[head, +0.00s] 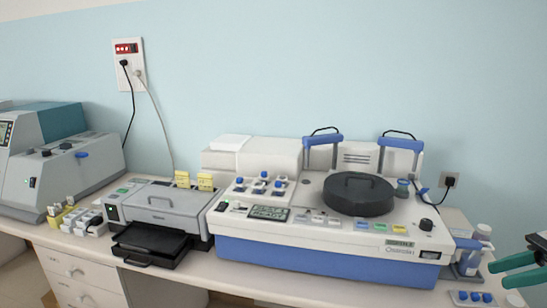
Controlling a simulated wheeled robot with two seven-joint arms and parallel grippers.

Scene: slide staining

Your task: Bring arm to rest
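My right gripper (497,273) shows at the far right edge. Its two green fingers point left and stand apart with a gap between them, and I see nothing held there. It is at the right of the white and blue staining machine (330,262), close to a small grey-blue device with a white top (468,255) and above a small tray with blue knobs (472,298). Most of the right arm is cut off by the picture edge. My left gripper is not in view.
The staining machine carries a round black lid (358,194) and two blue-handled uprights. A grey printer-like unit (160,205) with a black tray stands left of it. A large grey and teal machine (60,155) is at the far left. The counter (215,270) has little free room.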

